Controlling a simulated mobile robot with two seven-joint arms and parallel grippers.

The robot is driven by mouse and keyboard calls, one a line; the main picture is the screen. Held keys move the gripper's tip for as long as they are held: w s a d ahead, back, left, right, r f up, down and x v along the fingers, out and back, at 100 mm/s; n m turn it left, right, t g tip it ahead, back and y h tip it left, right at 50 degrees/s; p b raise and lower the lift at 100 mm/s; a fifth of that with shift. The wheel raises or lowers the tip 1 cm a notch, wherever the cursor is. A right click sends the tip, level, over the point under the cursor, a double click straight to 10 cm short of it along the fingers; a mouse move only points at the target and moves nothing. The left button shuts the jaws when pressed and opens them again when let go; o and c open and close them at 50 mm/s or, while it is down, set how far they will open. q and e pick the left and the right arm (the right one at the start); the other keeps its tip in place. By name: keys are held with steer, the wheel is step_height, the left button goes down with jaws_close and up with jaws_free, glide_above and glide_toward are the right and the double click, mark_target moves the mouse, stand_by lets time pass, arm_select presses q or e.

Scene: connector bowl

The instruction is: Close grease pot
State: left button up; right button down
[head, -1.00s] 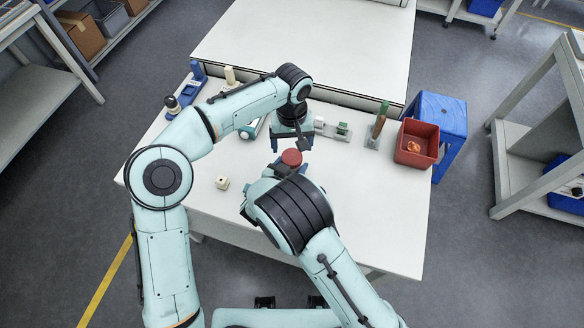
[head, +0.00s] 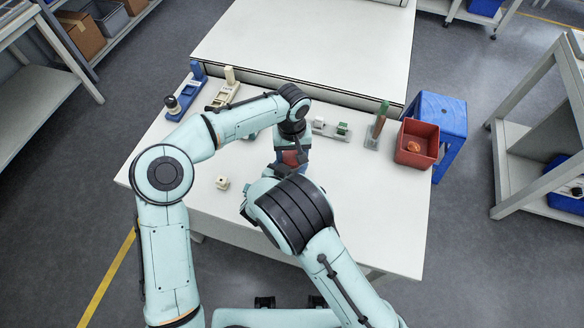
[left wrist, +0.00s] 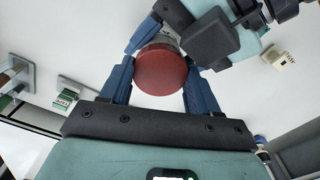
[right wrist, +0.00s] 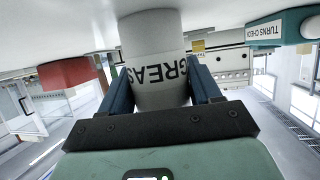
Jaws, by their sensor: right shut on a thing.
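The grease pot (right wrist: 155,60) is a pale cylinder with dark "GREAS" lettering in the right wrist view. My right gripper (right wrist: 160,92) is shut on it; in the head view my right arm hides most of it. The round red lid (left wrist: 161,71) shows in the left wrist view with a bit of pale pot behind it. It sits over the pot's top; I cannot tell whether it is seated. My left gripper (head: 291,160) has its blue fingers on either side of the lid (head: 290,156). I cannot tell whether they press on it.
A small cream cube (head: 222,183) lies on the white table (head: 200,214). Blue (head: 187,93) and cream (head: 224,90) stands are at the back left.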

arm_select(q)
steer(key=m, duration=0.7)
steer(key=shift+m, duration=0.3)
steer(key=m, duration=0.6)
steer(key=o, duration=1.2)
steer(key=shift+c, duration=0.2)
